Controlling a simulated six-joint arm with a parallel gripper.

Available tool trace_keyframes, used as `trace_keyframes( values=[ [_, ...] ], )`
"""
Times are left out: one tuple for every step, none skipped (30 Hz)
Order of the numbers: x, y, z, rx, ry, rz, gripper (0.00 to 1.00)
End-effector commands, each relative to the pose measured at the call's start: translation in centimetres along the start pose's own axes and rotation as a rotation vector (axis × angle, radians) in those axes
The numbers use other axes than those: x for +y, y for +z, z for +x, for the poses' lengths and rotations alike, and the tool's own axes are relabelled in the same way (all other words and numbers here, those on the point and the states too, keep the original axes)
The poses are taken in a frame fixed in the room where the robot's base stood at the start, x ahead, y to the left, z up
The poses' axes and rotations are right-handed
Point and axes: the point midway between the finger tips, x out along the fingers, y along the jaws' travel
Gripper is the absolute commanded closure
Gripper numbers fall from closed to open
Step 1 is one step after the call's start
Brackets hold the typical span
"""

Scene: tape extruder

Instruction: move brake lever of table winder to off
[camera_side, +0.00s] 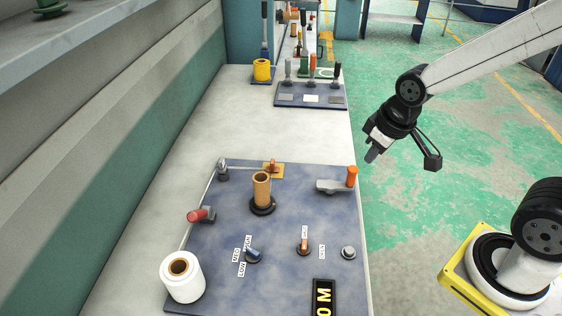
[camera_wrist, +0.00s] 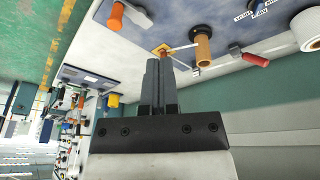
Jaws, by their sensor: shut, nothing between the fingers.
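The table winder (camera_side: 300,205) is a blue-grey panel on the table with several controls. A small orange lever (camera_side: 304,247) on a dark round base stands near its front, with white labels above and to its right, too small to read surely. A grey arm with an orange upright handle (camera_side: 352,176) sits at the panel's far right; this handle also shows in the wrist view (camera_wrist: 116,15). I cannot tell which is the brake lever. My gripper (camera_side: 372,155) is shut and empty, in the air just right of the table edge, apart from the winder; its fingers show in the wrist view (camera_wrist: 160,68).
On the panel stand a brown core (camera_side: 262,190), a white roll (camera_side: 181,278), a red-handled lever (camera_side: 201,215), a blue selector knob (camera_side: 254,254) and a grey button (camera_side: 348,252). Behind is a second lever panel (camera_side: 310,96). Between the panels the table is clear.

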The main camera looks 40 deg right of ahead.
Motion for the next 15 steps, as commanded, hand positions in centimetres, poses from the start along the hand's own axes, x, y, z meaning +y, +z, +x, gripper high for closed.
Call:
trace_keyframes(
  values=[
    [0.1, -0.5, 0.2, 0.015, 0.006, -0.039, 1.00],
    [0.1, -0.8, 0.3, 0.026, 0.011, -0.064, 1.00],
    [0.1, -1.2, 0.4, 0.039, 0.017, -0.097, 1.00],
    [0.2, -1.5, 0.5, 0.050, 0.021, -0.121, 1.00],
    [0.2, -1.8, 0.6, 0.060, 0.026, -0.152, 1.00],
    [0.2, -2.3, 0.8, 0.077, 0.033, -0.192, 1.00],
    [0.2, -2.7, 0.8, 0.090, 0.039, -0.222, 1.00],
    [0.2, -3.1, 0.9, 0.102, 0.045, -0.253, 1.00],
    [0.2, -3.7, 1.1, 0.123, 0.054, -0.304, 1.00],
    [0.2, -4.2, 1.2, 0.138, 0.061, -0.343, 1.00],
    [0.2, -4.6, 1.4, 0.153, 0.068, -0.381, 1.00],
    [0.1, -5.4, 1.6, 0.178, 0.080, -0.449, 1.00],
    [0.0, -6.0, 1.7, 0.199, 0.090, -0.499, 1.00],
    [-0.1, -6.7, 1.9, 0.222, 0.101, -0.557, 1.00],
    [-0.3, -7.6, 2.1, 0.253, 0.117, -0.639, 1.00]
  ],
)
